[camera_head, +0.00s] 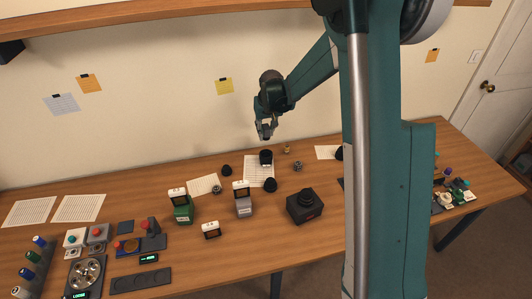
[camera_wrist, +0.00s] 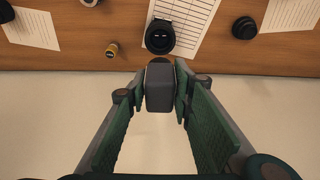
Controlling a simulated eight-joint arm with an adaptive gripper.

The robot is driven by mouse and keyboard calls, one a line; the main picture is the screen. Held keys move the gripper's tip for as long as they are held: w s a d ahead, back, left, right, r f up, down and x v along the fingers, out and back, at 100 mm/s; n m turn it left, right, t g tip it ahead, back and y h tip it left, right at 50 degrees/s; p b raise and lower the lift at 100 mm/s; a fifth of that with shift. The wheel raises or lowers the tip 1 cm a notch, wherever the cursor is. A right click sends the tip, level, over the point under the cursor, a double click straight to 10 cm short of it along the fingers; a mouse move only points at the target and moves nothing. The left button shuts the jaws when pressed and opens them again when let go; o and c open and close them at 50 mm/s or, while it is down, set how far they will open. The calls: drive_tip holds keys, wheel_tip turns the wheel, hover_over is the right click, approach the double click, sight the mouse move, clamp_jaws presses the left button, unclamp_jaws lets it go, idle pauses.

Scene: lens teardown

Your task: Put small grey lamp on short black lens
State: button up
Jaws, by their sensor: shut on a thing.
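My gripper (camera_head: 265,130) is above the back of the table. In the wrist view my gripper (camera_wrist: 160,92) is shut on a small dark grey block, the small grey lamp (camera_wrist: 159,87), between its green-sided fingers. A black lens (camera_head: 266,157) stands on the table below the gripper, by a printed sheet. In the wrist view this lens (camera_wrist: 160,36) is just beyond the lamp, with a visible gap in the picture. Other black round pieces lie nearby, one to the left (camera_head: 227,170) and one in front (camera_head: 270,185); I cannot tell surely which is the short lens.
A small brass piece (camera_head: 287,150) and a small grey piece (camera_head: 298,166) stand right of the lens. A black camera-like box (camera_head: 304,207), a grey device (camera_head: 243,202) and a green device (camera_head: 182,209) stand nearer the front. The wall is close behind.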

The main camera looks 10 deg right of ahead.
sight(268, 135)
drive_tip(key=shift+f, duration=3)
drive_tip(key=shift+f, duration=1.9)
drive_tip(key=shift+f+b, duration=0.15)
drive_tip(key=shift+b, duration=0.2)
drive_tip(key=o, duration=1)
drive_tip(key=shift+r, duration=0.25)
drive_tip(key=shift+p+v, duration=0.4)
drive_tip(key=shift+v, duration=5.45)
drive_tip(key=shift+r, duration=0.15)
